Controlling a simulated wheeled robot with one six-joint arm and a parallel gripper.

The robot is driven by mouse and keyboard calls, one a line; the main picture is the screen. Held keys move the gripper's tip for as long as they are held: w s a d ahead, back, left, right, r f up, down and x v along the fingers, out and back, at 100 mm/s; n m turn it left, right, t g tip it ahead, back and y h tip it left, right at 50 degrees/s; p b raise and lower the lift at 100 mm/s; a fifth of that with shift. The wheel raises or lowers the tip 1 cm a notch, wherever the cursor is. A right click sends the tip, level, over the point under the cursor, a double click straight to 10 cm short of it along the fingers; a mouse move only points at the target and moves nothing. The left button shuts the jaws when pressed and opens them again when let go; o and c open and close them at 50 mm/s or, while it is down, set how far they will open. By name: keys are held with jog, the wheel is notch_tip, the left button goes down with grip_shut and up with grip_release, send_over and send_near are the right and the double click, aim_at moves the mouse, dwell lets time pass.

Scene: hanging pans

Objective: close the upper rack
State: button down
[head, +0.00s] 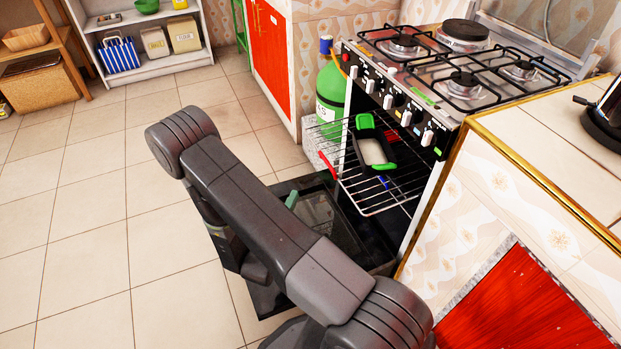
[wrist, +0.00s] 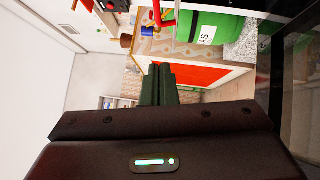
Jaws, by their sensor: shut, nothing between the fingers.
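The oven's upper rack (head: 398,193), a wire grid, sticks out of the open oven front in the head view. A dish with green grips (head: 375,150) rests on it, and a red piece (head: 327,166) shows at its left edge. My gripper's green fingertips (head: 291,199) appear just past my arm, left of the rack and apart from it in the picture. In the wrist view my gripper (wrist: 158,75) has its dark green fingers together, with nothing held. The rack cannot be made out clearly there. My arm hides much of the gripper in the head view.
The dark oven door (head: 347,235) is lowered below the rack. A green gas bottle (head: 331,88) stands beside the stove (head: 400,100); it also shows in the wrist view (wrist: 215,27). A tiled counter (head: 480,200) bounds the right. Floor at left is clear.

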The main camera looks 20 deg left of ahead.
aim_at(383, 143)
jog(key=w+d+r+b, duration=0.1)
jog(key=w+r, duration=0.1)
jog(key=w, duration=1)
jog(key=shift+w+d, duration=0.3)
jog(key=shift+d, duration=0.1)
jog(key=shift+w, duration=0.1)
jog(key=w+d+b, duration=0.1)
jog(key=w+d, duration=0.3)
jog(key=w, duration=0.1)
jog(key=w+d+b, duration=0.2)
jog(key=w+d, duration=0.3)
jog(key=w+d+b, duration=0.2)
jog(key=w+d, duration=0.3)
jog(key=w, duration=0.1)
jog(key=shift+w+d, duration=0.3)
jog(key=shift+w, duration=0.1)
jog(key=shift+w+r+b, duration=0.1)
jog(key=shift+r+b, duration=0.05)
jog(key=shift+b, duration=0.15)
jog(key=shift+r, duration=0.1)
